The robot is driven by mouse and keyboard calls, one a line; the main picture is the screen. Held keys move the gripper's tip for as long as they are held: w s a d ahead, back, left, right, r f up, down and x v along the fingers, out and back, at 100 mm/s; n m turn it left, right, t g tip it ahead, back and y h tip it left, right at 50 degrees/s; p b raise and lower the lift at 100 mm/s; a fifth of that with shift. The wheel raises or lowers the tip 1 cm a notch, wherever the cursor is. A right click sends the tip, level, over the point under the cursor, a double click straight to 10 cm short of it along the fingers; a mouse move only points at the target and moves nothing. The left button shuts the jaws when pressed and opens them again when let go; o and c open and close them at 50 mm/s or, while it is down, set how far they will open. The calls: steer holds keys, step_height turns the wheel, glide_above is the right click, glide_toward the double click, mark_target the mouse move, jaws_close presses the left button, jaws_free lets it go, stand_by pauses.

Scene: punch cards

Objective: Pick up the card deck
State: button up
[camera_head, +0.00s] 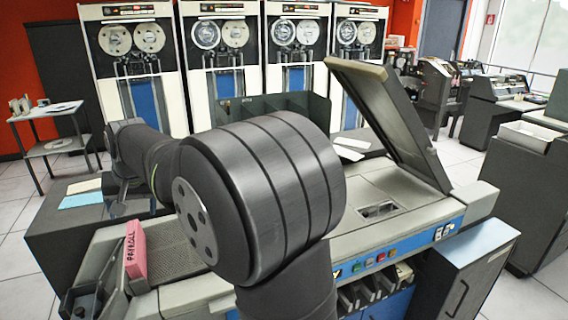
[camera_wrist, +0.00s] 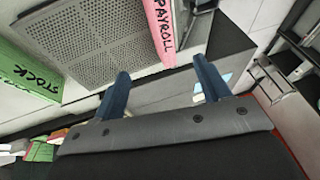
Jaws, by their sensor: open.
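A pink card deck marked PAYROLL (camera_head: 135,250) stands on the left end of the grey machine in the head view. In the wrist view the PAYROLL deck (camera_wrist: 162,32) is at the top, beside a perforated metal panel. My gripper (camera_wrist: 161,68) is open and empty, its two blue fingers apart. The deck appears beyond the fingertips, roughly in line with the gap between them. A green deck marked STOCK (camera_wrist: 30,68) is at the left of the wrist view.
The machine has a raised dark lid (camera_head: 390,120) and a blue control strip (camera_head: 400,247) along its front. Light-blue cards (camera_head: 82,200) lie on a dark surface at left. Tall tape cabinets (camera_head: 215,60) line the back. A grey cabinet (camera_head: 465,270) stands at right.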

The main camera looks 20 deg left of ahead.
steer(key=shift+c, duration=1.4)
